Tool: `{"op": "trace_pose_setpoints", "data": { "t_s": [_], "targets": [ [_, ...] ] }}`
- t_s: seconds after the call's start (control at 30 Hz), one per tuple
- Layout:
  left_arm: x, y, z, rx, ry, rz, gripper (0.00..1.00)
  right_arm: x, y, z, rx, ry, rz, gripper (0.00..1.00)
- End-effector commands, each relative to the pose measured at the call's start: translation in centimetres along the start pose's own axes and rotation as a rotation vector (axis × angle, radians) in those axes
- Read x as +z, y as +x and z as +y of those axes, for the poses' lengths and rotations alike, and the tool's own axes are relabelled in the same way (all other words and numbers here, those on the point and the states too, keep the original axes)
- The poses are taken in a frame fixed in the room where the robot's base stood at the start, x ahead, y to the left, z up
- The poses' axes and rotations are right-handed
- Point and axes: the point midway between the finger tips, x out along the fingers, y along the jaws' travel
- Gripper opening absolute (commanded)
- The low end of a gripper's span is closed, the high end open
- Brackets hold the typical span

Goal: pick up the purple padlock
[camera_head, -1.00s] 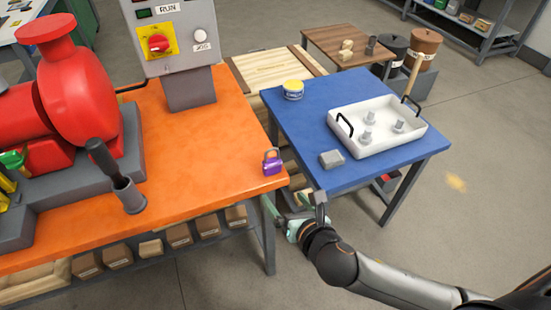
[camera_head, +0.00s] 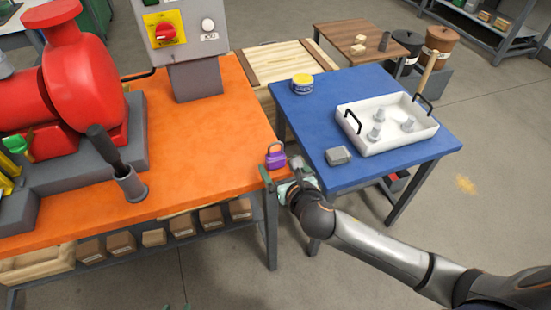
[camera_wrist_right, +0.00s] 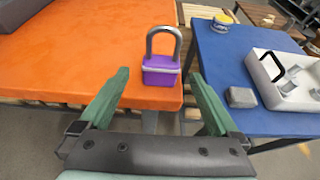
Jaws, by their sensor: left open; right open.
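The purple padlock (camera_head: 275,159) stands upright near the right edge of the orange bench (camera_head: 215,155), its grey shackle up. It also shows in the right wrist view (camera_wrist_right: 161,68), ahead of and between the fingertips. My right gripper (camera_head: 280,178) is at the bench's right edge, just in front of the padlock. In the right wrist view its green fingers (camera_wrist_right: 160,80) are spread with nothing held between them. Whether a finger touches the padlock cannot be told.
A blue table (camera_head: 330,120) stands right of the bench across a narrow gap. It holds a grey block (camera_head: 338,156), a white tray (camera_head: 395,140) with several grey parts, and a yellow-lidded tin (camera_head: 302,84). A dark upright handle in a socket (camera_head: 130,187) and a red pump (camera_head: 85,80) occupy the bench's left.

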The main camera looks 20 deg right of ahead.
Motion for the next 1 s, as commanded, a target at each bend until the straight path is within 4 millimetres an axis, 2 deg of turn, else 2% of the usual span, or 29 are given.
{"op": "trace_pose_setpoints", "data": {
  "t_s": [0.1,0.23,0.57,1.0],
  "targets": [
    [0.2,0.1,0.0,0.0,0.0,0.0,0.5,0.2,1.9,-0.1,-0.002,0.003,-0.002,0.97],
    [0.3,0.3,-0.1,0.0,0.001,0.0,0.5,0.1,3.4,0.0,-0.001,0.001,-0.001,0.97],
    [0.3,0.3,-0.1,0.0,0.001,0.0,0.5,0.1,3.9,0.0,0.0,0.001,0.0,0.97],
    [0.3,0.3,-0.1,0.0,0.002,0.0,0.5,0.1,3.9,0.0,0.0,0.001,0.0,0.48]
  ]
}}
